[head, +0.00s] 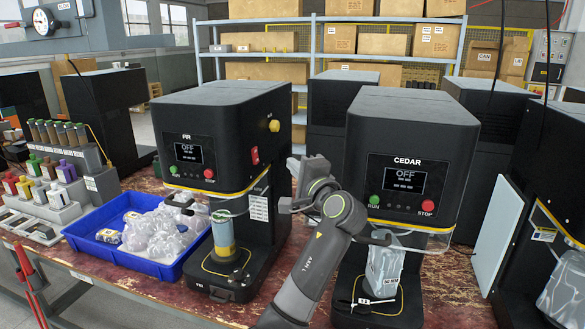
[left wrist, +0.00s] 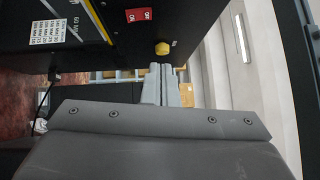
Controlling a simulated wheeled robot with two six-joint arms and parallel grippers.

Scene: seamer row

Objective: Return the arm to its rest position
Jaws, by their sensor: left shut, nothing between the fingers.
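My left arm rises from the bottom middle of the head view, in front of the gap between the FR machine (head: 222,130) and the CEDAR machine (head: 402,140). Its gripper (head: 308,168) is raised in that gap, near the right side of the FR machine. In the left wrist view the two grey fingers (left wrist: 166,84) are together with nothing between them. The yellow knob (left wrist: 162,48) of a black machine shows just beyond their tips; I cannot tell whether they touch it. My right gripper is not in view.
A blue tray (head: 153,267) of clear bagged items stands left of the FR machine. A can (head: 223,235) stands in that machine, and a silvery pouch (head: 383,270) in the CEDAR one. Shelves (head: 330,50) with cardboard boxes are behind. A light panel (head: 492,235) stands at right.

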